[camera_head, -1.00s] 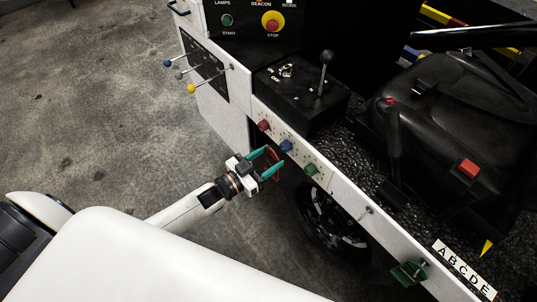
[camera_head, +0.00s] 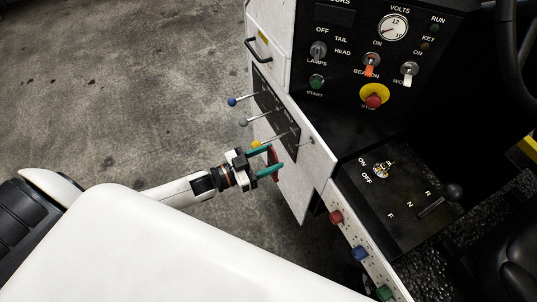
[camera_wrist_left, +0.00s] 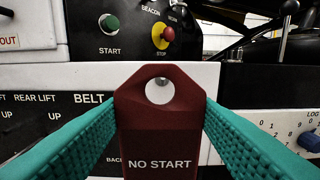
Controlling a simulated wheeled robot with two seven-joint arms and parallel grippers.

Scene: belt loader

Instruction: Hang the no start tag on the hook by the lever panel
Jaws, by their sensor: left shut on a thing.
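My left gripper (camera_head: 268,163) is shut on the dark red no start tag (camera_head: 273,157), beside the lever panel. In the left wrist view the tag (camera_wrist_left: 160,120) stands upright between the teal fingers, its "NO START" text facing the camera and its round hole at the top. A small metal peg, which looks like the hook (camera_head: 311,141), sticks out of the white panel just right of the lever panel (camera_head: 275,108). In the wrist view a small grey tip, likely the hook (camera_wrist_left: 163,81), shows through the tag's hole. The tag appears apart from it, but the gap is hard to judge. My right gripper is not in view.
Levers with blue (camera_head: 232,101), grey and yellow knobs stick out from the lever panel near the gripper. The control console (camera_head: 345,80) with its red stop button (camera_head: 373,101) is above right. Open concrete floor lies left.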

